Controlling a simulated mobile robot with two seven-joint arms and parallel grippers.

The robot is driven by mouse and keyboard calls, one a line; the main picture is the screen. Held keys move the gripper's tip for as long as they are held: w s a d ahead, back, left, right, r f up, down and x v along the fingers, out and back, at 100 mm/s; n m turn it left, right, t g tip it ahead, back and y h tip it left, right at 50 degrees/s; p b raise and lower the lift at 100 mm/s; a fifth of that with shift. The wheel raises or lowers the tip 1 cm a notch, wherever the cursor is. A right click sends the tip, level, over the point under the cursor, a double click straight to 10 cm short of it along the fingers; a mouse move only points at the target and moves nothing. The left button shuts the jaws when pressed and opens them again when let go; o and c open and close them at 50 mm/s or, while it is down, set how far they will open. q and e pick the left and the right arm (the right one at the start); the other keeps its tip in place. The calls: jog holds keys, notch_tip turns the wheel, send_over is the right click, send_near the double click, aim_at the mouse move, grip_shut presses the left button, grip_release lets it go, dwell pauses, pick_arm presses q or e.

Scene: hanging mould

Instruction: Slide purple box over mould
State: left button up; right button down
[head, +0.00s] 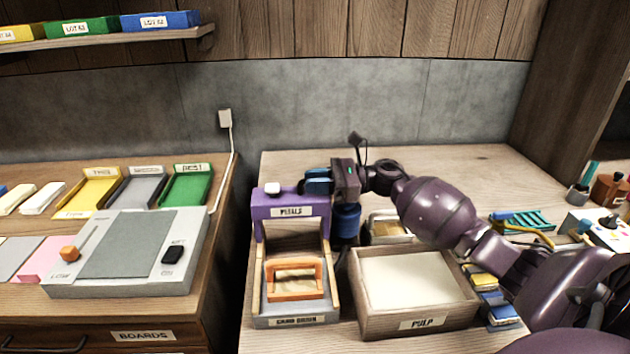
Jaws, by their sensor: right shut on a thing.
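The purple box (275,208), labelled PETALS, sits at the upper end of a light wooden frame with a grey front strip. A small white piece lies on its top left. The mould (293,296), an orange frame with a tan sheet, is lower down between the frame's rails, in front of the box and apart from it. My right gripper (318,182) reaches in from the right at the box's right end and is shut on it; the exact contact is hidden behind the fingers. My left gripper is out of view.
A wooden tray (422,322) labelled PULP stands right of the frame, below my right arm. Small blue and yellow blocks (492,300) lie beside it. A gap separates this table from the left desk (222,215), which holds a grey device (130,250) and coloured trays.

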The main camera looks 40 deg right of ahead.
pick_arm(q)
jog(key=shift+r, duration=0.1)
pick_arm(e)
jog(key=shift+s+r, duration=0.1)
jog(key=shift+s+a+p, duration=0.2)
jog(key=shift+s+p, duration=0.05)
jog(key=shift+p, duration=0.05)
jog(key=s+a+p, duration=0.1)
jog(key=s+a, duration=0.1)
jog(key=s, duration=0.2)
jog(key=s+a+p, duration=0.1)
jog(key=s+a, duration=0.1)
jog(key=s, duration=0.1)
jog(key=s+a+p, duration=0.1)
jog(key=s+a, duration=0.2)
jog(key=s, duration=0.1)
jog(key=shift+s+p, duration=0.3)
jog(key=shift+p, duration=0.05)
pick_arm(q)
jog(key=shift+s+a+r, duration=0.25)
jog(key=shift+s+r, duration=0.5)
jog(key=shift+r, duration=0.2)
pick_arm(e)
jog(key=shift+s+a, duration=0.15)
